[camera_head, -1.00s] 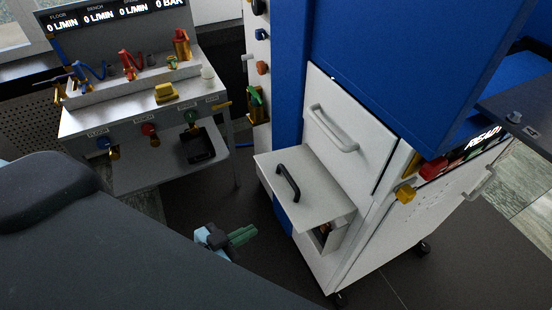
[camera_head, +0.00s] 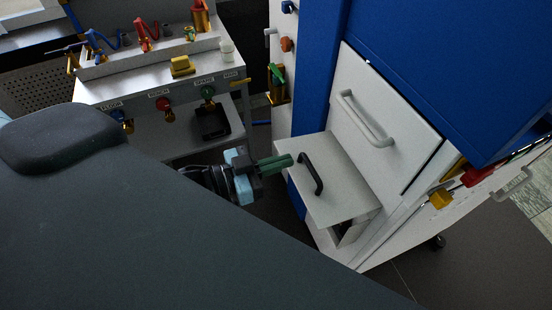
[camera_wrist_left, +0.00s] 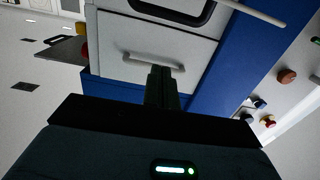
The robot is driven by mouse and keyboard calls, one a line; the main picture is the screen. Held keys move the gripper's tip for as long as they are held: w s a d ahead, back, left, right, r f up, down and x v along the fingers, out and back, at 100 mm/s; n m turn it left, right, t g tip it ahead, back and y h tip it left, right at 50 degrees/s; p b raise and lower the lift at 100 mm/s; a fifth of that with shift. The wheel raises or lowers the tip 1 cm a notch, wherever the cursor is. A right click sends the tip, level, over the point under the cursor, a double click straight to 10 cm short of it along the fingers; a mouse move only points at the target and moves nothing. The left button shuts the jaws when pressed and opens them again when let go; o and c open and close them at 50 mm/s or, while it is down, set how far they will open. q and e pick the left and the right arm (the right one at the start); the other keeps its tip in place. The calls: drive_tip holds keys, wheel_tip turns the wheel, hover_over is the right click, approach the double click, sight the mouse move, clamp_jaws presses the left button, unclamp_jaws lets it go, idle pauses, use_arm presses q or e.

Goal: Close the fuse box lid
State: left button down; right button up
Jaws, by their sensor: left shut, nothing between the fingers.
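The fuse box lid (camera_head: 345,190) is a pale flap with a black bar handle (camera_head: 312,174). In the head view it stands open, folded outward from the lower front of the white cabinet, with a dark opening partly visible beneath it. My left gripper (camera_head: 290,160) has green fingers that are shut and empty. They point right, at the lid's left edge, just left of the black handle; I cannot tell whether they touch. In the left wrist view the dark shut fingers (camera_wrist_left: 160,88) point at the white cabinet front. My right gripper is not in view.
A white panel with a grey handle (camera_head: 366,120) is above the lid, beside a blue column (camera_head: 325,85). A bench with coloured valves (camera_head: 208,92) and a black tray (camera_head: 211,122) stands to the left. Dark floor lies below the lid.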

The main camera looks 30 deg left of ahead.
use_arm(q)
hover_over(302, 177)
drive_tip(key=shift+w+d+p, duration=0.3)
drive_tip(key=shift+w+d, duration=0.05)
drive_tip(key=shift+w, duration=0.1)
drive_tip(key=shift+w+d+f, duration=0.2)
drive_tip(key=shift+f, duration=0.05)
drive_tip(key=shift+s+a+f, duration=0.15)
drive_tip(key=shift+s+f, duration=0.05)
drive_tip(key=shift+f, duration=0.4)
drive_tip(key=shift+s+a+f, duration=0.15)
drive_tip(key=shift+s+f, duration=0.05)
drive_tip(key=shift+f, duration=0.35)
drive_tip(key=shift+s+a+f, duration=0.15)
drive_tip(key=shift+s+f, duration=0.05)
drive_tip(key=shift+f, duration=0.4)
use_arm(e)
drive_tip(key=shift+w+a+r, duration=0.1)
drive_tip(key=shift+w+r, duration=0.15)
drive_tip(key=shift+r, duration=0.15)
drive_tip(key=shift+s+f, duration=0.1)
